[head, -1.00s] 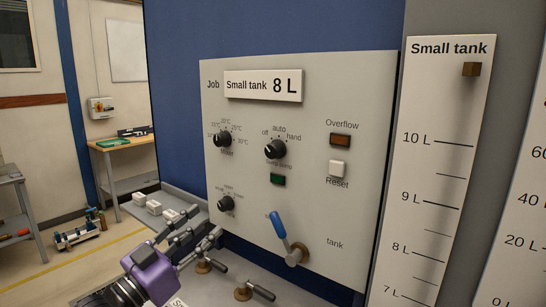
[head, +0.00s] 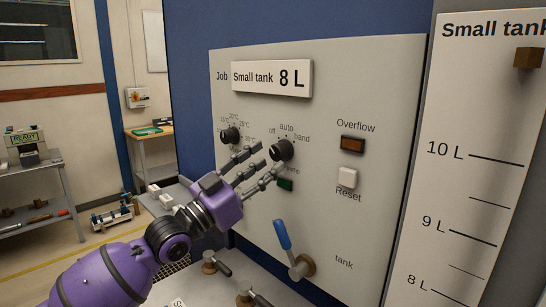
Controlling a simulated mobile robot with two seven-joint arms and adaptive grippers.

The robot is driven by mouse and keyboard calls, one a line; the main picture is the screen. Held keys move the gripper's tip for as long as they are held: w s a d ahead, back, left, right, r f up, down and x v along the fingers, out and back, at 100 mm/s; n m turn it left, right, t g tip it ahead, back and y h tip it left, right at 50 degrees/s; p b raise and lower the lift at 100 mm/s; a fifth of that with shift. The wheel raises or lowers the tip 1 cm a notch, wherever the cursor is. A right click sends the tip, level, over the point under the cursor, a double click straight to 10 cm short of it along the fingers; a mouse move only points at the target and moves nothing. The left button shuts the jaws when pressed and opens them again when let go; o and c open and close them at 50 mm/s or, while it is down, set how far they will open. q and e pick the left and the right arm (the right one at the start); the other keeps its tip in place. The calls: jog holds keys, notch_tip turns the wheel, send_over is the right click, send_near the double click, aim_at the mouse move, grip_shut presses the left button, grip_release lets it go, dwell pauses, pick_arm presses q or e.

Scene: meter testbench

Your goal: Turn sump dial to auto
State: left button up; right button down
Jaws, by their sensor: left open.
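The sump dial (head: 282,150) is a black knob on the grey panel (head: 390,110), with off, auto and hand printed around its top. Its white pointer mark is too small to read with certainty. My left gripper (head: 266,162) is open, its grey fingers reaching toward the dial from the lower left. The fingertips are close to the dial's left and lower edges; I cannot tell whether they touch it. The fingers hide part of the lettering below the dial. My right gripper is not in view.
A green lamp (head: 285,184), an Overflow lamp (head: 353,144), a Reset button (head: 347,177) and a blue-handled tank valve (head: 283,236) are nearby. The level board (head: 470,190) stands right.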

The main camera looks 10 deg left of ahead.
aim_at(280, 152)
pick_arm(q)
jog(key=x, duration=0.2)
jog(key=shift+w+d+r, duration=0.15)
jog(key=shift+d, duration=0.05)
jog(key=shift+w+d, duration=0.15)
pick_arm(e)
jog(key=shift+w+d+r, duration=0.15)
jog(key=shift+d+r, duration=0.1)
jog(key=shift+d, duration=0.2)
